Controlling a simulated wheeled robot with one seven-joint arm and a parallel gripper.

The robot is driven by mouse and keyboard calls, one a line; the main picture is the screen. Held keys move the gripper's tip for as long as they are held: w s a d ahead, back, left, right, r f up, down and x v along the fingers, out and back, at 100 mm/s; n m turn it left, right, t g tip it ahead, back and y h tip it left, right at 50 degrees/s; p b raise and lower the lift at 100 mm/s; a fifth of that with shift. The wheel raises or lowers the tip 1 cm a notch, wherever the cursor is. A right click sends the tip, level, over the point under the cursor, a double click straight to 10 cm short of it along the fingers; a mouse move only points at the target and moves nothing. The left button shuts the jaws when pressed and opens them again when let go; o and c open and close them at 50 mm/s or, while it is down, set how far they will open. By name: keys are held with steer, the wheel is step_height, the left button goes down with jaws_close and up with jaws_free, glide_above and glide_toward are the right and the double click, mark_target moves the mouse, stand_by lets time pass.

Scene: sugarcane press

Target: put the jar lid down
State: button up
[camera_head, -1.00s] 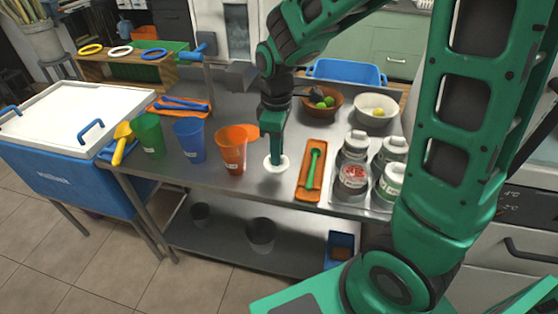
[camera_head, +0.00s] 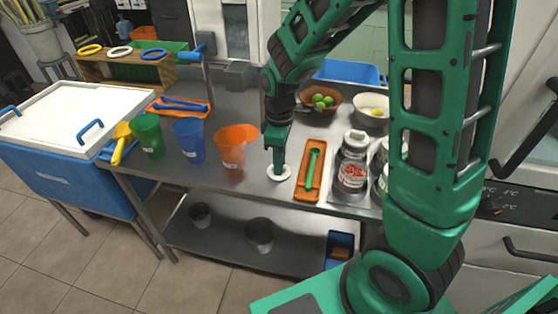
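The jar lid (camera_head: 279,173) is a white disc at the front of the steel counter, between the orange cup and the orange tray. My gripper (camera_head: 278,166) points down with its fingertips at the lid's middle and appears shut on it. The lid looks level and at or very near the counter top; I cannot tell whether it touches. Several glass jars stand right of the tray. A jar with a red label (camera_head: 351,177) is in front, and my arm hides part of the others.
Orange (camera_head: 231,158), blue (camera_head: 190,140) and green (camera_head: 148,136) cups stand to the left. The orange tray (camera_head: 301,190) with a green tool is close on the right. A brown bowl of limes (camera_head: 333,106) and a white bowl (camera_head: 371,116) are behind.

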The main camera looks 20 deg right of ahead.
steer(key=shift+o, duration=1.2)
step_height(320, 180, up, 12)
steer(key=shift+r, duration=0.15)
steer(key=s+d+m, duration=0.8)
steer(key=s, duration=0.3)
steer(key=s+d+m, duration=0.9)
steer(key=s, duration=0.3)
steer(key=shift+s+d+r, duration=0.2)
steer(key=shift+d, duration=0.1)
